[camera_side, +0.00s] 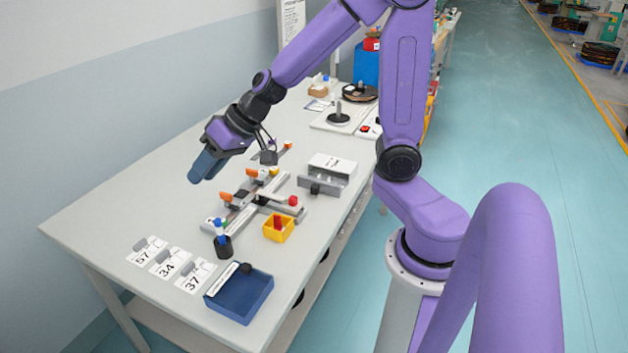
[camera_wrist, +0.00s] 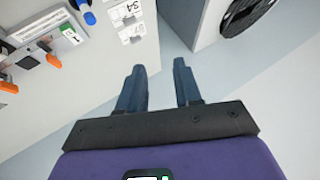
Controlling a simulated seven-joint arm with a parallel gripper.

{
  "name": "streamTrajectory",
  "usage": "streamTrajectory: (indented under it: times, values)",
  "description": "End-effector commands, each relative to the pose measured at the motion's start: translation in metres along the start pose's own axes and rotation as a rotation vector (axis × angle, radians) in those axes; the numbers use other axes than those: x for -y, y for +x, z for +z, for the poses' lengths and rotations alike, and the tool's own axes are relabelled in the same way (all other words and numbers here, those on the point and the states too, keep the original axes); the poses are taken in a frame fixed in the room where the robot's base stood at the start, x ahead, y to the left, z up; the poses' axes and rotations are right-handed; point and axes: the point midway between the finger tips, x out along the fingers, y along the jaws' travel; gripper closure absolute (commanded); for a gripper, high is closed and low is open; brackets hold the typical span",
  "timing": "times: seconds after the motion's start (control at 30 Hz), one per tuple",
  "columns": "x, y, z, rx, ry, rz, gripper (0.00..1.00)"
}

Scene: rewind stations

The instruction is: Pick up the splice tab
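I cannot single out the splice tab for certain. A small yellow bin (camera_side: 278,230) with red pieces in it stands on the table in the side view. Three white number cards (camera_side: 169,262), reading 57, 34 and 37, lie near the table's front left, with small grey pieces on them. Some cards show at the top of the wrist view (camera_wrist: 127,18). My gripper (camera_side: 203,168) is above the table's left side, well apart from the bin and cards. In the wrist view its two blue fingers (camera_wrist: 159,68) are spread with nothing between them.
A metal rail fixture (camera_side: 245,207) with orange knobs lies mid-table. A dark blue tray (camera_side: 240,297) and a black cylinder with a blue top (camera_side: 223,246) stand in front. A grey block fixture (camera_side: 325,180) is to the right. The table's left side (camera_side: 120,215) is bare.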

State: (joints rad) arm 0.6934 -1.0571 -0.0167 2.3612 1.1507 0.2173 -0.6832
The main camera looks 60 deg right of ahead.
Motion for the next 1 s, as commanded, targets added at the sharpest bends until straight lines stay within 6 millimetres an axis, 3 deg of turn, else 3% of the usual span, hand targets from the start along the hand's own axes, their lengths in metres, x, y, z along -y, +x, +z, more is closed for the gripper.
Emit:
streamTrajectory:
  times: [0.03,0.13,0.3,0.47,0.6,0.8,1.0]
  values:
    - [-0.021,0.003,-0.019,-0.056,0.074,0.053,0.66]
    - [-0.069,0.003,-0.050,-0.164,0.216,0.172,0.66]
    - [-0.160,-0.011,-0.076,-0.296,0.464,0.412,0.66]
    - [-0.243,-0.038,-0.066,-0.348,0.711,0.658,0.66]
    - [-0.299,-0.064,-0.034,-0.330,0.939,0.857,0.66]
    - [-0.337,-0.090,0.014,-0.248,1.195,1.029,0.66]
    - [-0.346,-0.096,0.034,-0.205,1.292,1.076,0.66]
